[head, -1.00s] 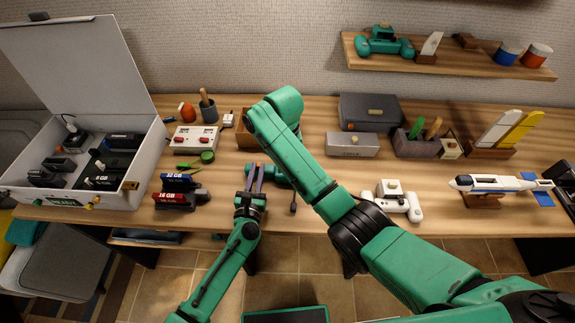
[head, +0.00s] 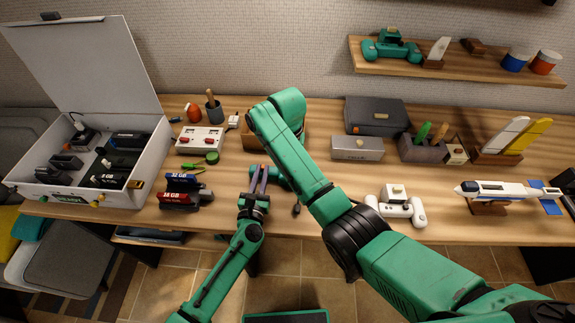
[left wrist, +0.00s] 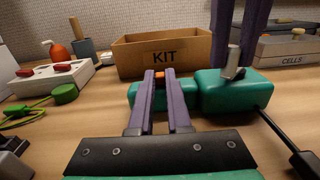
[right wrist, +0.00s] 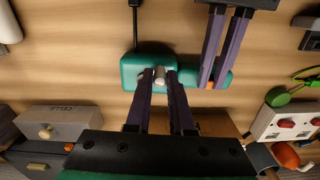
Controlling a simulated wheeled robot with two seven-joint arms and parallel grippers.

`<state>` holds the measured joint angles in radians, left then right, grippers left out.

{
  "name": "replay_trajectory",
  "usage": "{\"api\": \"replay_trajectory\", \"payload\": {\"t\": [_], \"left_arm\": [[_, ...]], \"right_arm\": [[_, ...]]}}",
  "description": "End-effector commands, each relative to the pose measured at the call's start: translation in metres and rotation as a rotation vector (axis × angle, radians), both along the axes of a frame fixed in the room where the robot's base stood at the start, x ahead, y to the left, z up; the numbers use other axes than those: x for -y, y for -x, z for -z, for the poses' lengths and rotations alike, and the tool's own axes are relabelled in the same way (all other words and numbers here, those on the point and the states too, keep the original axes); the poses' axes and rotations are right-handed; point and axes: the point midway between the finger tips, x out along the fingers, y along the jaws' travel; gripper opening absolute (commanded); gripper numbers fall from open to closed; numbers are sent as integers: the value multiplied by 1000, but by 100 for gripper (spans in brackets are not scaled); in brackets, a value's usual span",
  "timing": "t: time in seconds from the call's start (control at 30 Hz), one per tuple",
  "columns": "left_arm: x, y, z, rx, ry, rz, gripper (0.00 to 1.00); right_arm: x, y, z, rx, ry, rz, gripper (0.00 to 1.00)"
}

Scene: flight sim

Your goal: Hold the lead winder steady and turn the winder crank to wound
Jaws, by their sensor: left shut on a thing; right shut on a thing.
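The lead winder is a teal block on the table, partly hidden by my arms in the head view (head: 284,180); it shows better in the left wrist view (left wrist: 215,97). My left gripper (left wrist: 160,76) is shut on its left part, around a small orange piece. My right gripper (right wrist: 160,76) is shut on the grey upright crank post (left wrist: 233,62) on the winder's other part. In the head view my right arm hides that gripper. The crank's angle cannot be told. A black lead (left wrist: 275,125) runs from the winder.
A cardboard KIT box (left wrist: 162,52) stands close behind the winder. A red-buttoned white box (head: 200,139) and green cable (head: 208,158) lie left, with memory blocks (head: 182,190) in front. A grey CELLS box (head: 357,148) and white controller (head: 398,207) are right.

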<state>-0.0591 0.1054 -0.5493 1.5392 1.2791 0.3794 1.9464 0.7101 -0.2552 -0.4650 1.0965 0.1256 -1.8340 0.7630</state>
Motion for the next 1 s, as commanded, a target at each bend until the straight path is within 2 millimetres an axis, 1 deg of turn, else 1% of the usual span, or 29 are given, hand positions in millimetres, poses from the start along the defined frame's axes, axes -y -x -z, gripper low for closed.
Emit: {"api": "replay_trajectory", "payload": {"t": [0.03,0.07,0.1,0.53,0.63,0.67,0.77,1.0], "left_arm": [[0,1,2,-4,-1,0,0],[0,1,2,-4,-1,0,0],[0,1,2,-4,-1,0,0],[0,1,2,-3,-1,0,0],[0,1,2,-3,-1,0,0],[0,1,2,-3,-1,0,0],[0,1,2,-3,-1,0,0],[0,1,1,-3,-1,0,0]], "right_arm": [[0,-1,-1,2,-1,0,32],[0,-1,-1,2,-1,-1,44],[0,0,-1,2,-1,-1,52],[0,0,0,0,0,-2,52],[1,1,0,1,0,-39,52],[2,1,0,2,-1,-66,52],[6,5,0,2,3,-222,52],[22,12,0,1,6,-809,52]]}}
